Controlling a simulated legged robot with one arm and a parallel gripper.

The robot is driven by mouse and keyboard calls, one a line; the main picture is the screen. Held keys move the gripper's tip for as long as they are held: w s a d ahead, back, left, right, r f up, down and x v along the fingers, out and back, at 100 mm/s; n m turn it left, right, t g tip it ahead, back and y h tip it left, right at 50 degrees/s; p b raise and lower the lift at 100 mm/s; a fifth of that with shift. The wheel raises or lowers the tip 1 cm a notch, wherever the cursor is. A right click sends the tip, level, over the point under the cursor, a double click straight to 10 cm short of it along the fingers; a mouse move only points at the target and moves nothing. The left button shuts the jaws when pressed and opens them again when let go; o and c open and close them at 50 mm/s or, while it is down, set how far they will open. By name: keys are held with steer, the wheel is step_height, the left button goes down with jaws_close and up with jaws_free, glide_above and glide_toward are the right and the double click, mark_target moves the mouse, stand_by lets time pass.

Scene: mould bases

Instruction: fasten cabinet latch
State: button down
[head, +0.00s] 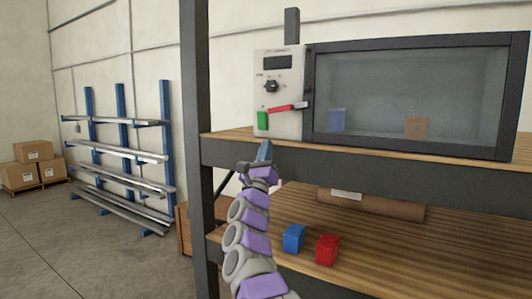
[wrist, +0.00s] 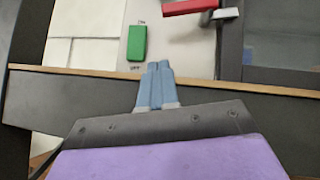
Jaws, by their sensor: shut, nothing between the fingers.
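The cabinet (head: 415,47) stands on the upper shelf, its dark-framed glass door closed or nearly so. On its grey control panel (head: 291,92) a red latch handle (head: 281,108) points left, with a light grey tip at the door frame's edge. The red handle also shows at the top of the wrist view (wrist: 190,7). A green block (head: 262,120) sits on the panel below and left of the handle. My gripper (head: 264,150) is shut and empty, just in front of the shelf edge and below the panel. In the wrist view its fingertips (wrist: 159,66) lie below the red handle.
The upper shelf's wooden edge (head: 225,135) and a dark upright post (head: 194,180) are close to my arm. A blue block (head: 293,239) and a red block (head: 327,249) lie on the lower shelf, with a brown roll (head: 380,205) behind. A metal rack (head: 122,140) stands left.

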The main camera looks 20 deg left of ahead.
steer(key=b+v, duration=0.1)
steer(key=v, duration=0.6)
stand_by(0.3)
steer(key=shift+d+r, duration=0.1)
steer(key=shift+d, duration=0.1)
